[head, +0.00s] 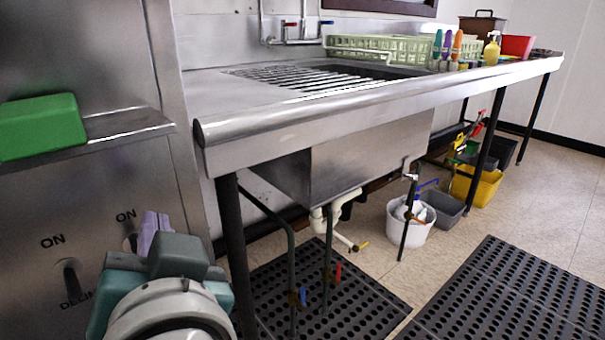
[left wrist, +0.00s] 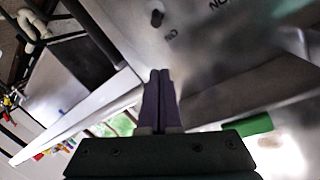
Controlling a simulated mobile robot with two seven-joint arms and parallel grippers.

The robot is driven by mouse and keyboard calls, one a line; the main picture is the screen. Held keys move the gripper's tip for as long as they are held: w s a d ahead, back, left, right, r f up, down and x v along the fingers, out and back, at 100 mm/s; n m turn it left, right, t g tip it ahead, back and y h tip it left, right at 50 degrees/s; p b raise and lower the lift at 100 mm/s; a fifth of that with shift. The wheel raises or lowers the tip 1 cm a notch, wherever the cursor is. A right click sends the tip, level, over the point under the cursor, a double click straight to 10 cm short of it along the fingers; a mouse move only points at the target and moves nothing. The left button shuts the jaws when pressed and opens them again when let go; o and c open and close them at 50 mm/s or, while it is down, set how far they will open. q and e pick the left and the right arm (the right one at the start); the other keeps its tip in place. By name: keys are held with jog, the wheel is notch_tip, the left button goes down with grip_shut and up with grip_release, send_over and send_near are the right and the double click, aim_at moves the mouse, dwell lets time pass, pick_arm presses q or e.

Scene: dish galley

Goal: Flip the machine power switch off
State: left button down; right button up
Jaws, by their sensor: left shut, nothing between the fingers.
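The machine's steel front panel (head: 60,200) fills the left of the head view and carries two toggle switches. The left switch (head: 70,275) has ON above it and a partly hidden DELIME label below. The right switch (head: 130,243) also has ON above it; its lower label is hidden behind my gripper. This switch shows dark in the left wrist view (left wrist: 157,18), beyond my fingertips, with a gap in the picture. My left gripper (head: 155,226) is shut and empty, its purple fingers (left wrist: 159,85) just right of the right switch in the head view. My right gripper is out of view.
A green block-like object (head: 40,127) rests on the machine's ledge (head: 125,124). A steel sink counter (head: 290,112) stands to the right, with a dark leg (head: 235,230) near my gripper. Black perforated mats (head: 500,300) and several buckets lie on the floor.

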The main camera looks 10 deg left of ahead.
pick_arm(q)
jog(key=x, duration=0.6)
jog(key=shift+s+a+f+b, duration=0.2)
jog(key=shift+s+f, duration=0.3)
jog(key=shift+f, duration=0.3)
jog(key=shift+s+a+f+b, duration=0.1)
jog(key=shift+s+a+f, duration=0.1)
jog(key=shift+s+f, duration=0.45)
jog(key=shift+w+f, duration=0.15)
